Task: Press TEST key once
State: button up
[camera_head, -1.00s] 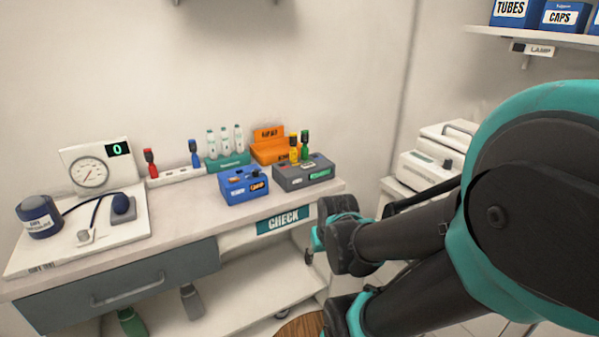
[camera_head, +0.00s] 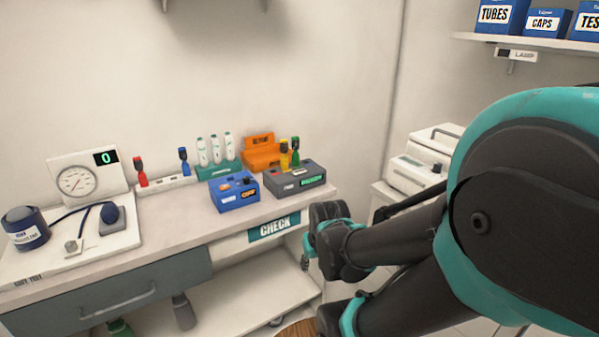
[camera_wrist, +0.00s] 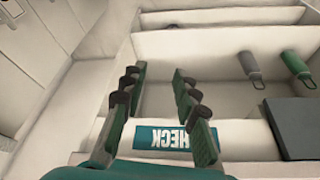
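No key marked TEST is readable in either view. A blue box (camera_head: 234,191) with small controls and labels stands on the counter. A dark grey box (camera_head: 295,180) with a green label sits just right of it. A gauge panel (camera_head: 87,178) with a display reading 0 stands at the counter's left end. My gripper (camera_wrist: 158,78) is open and empty in the wrist view, its two fingers apart near the CHECK label (camera_wrist: 177,137). In the head view my gripper (camera_head: 317,236) is right of the counter's front edge, apart from both boxes; its fingers are hard to make out there.
White bottles in a teal rack (camera_head: 226,171) and an orange holder (camera_head: 261,152) stand behind the boxes. A drawer (camera_head: 110,297) is under the counter (camera_head: 165,222). A white machine (camera_head: 413,174) stands at the right. A wall shelf (camera_head: 520,44) holds blue boxes.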

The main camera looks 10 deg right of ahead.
grip_shut()
dwell(1.1)
